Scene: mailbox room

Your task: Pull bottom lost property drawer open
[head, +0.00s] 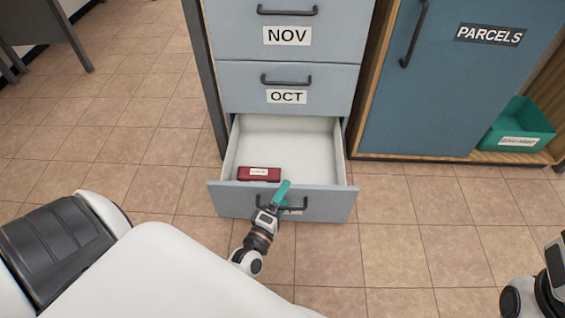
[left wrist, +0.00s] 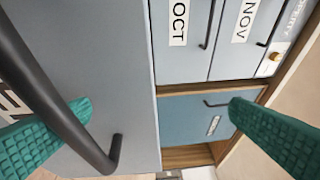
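The bottom drawer (head: 235,203) stands open below the OCT drawer, its pale inside showing. Its front label is mostly hidden by my left gripper. The drawer's dark bar handle (head: 303,205) is on the front face; in the left wrist view the handle (left wrist: 62,100) runs close across the left of the picture. My left gripper (head: 279,195) is at the handle, its teal fingers wide apart in the left wrist view (left wrist: 165,110). The bar crosses in front of one finger; I cannot tell if they touch. Of my right arm, only a part shows at the lower right edge, without fingers.
The OCT drawer (head: 240,88) and NOV drawer (head: 230,30) above are shut. A blue PARCELS door (head: 430,100) and a teal bin (head: 525,122) are at right.

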